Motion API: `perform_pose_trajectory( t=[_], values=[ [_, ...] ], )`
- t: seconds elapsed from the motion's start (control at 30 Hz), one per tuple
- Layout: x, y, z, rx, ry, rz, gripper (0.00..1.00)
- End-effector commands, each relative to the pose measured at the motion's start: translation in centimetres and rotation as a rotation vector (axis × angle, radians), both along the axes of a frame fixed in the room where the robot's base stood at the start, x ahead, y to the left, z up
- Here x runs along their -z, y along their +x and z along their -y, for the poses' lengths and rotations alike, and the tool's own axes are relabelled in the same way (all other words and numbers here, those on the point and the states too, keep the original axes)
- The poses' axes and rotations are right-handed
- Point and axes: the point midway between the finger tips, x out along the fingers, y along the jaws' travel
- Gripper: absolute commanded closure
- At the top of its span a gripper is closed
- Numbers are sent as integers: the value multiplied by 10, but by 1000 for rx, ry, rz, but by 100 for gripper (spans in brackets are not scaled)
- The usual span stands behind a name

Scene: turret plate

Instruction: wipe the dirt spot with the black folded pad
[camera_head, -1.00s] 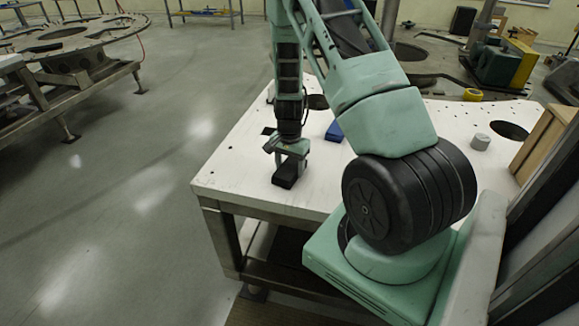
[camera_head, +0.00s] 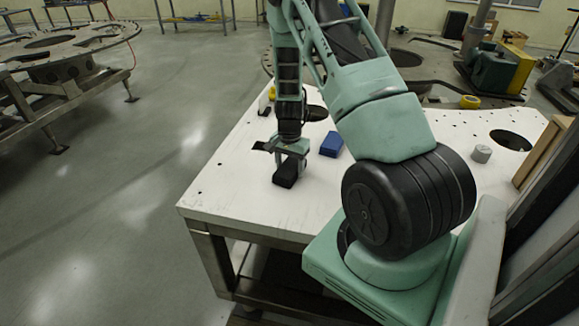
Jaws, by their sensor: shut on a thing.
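My gripper (camera_head: 287,163) points down over the left part of the white table top. It is shut on the black folded pad (camera_head: 285,174), which sits below the fingers at or just above the surface; I cannot tell if it touches. The dirt spot cannot be made out; it may be hidden behind my gripper or arm, or under the pad.
On the white table (camera_head: 237,195) a blue block (camera_head: 331,144) lies right of my gripper. The table's near left is bare.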

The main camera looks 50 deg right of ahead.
Motion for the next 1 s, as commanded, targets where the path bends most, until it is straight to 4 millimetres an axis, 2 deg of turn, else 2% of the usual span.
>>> perform_pose_trajectory(
  t=[0.07, 0.2, 0.7, 0.83, 1.0],
  values=[
    [0, 1, 2, -2, -1, 1, 62],
    [-29, 2, 3, -4, -2, 5, 62],
    [-71, 4, 8, -8, -1, 2, 62],
    [-80, 5, 9, -10, -2, 2, 62],
    [-83, 5, 9, -10, -1, 1, 62]
  ],
)
